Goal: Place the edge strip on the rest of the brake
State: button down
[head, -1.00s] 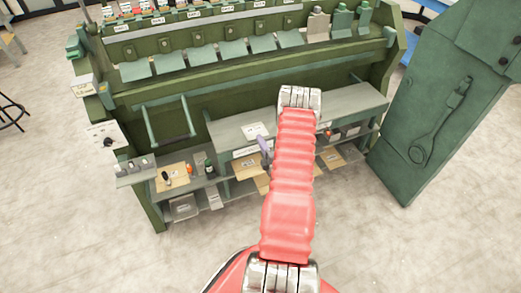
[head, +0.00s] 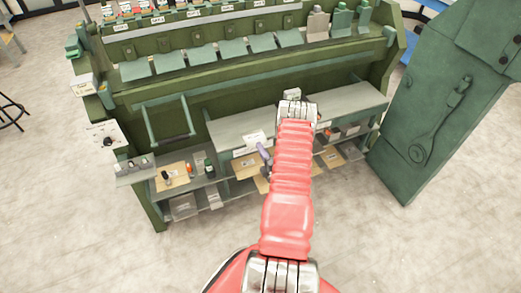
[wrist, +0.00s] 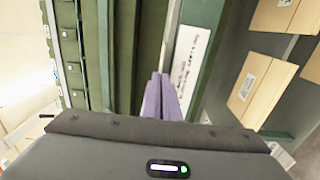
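The brake is the long green machine (head: 220,95) across the head view. A grey ledge (head: 345,105) runs along its front and appears to be the rest. My gripper (head: 263,155) is low at the ledge's front edge, left of my red arm. In the wrist view, the two purple fingers (wrist: 163,98) lie nearly together, pointing at the ledge front with its white label (wrist: 188,75). A thin pale line (wrist: 172,40) runs beyond the fingertips; I cannot tell whether it is the edge strip or the ledge's edge. No edge strip can be clearly made out.
Shelves below the ledge hold cardboard pieces (head: 172,177), a dark bottle (head: 209,168) and bins. Boxes (wrist: 246,82) show at right in the wrist view. A green panel (head: 440,100) stands at right. The floor in front (head: 90,225) is clear.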

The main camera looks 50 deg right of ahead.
jog(key=shift+f, duration=0.1)
jog(key=c, duration=2)
grip_release()
jog(key=shift+c, duration=0.2)
jog(key=v, duration=1.2)
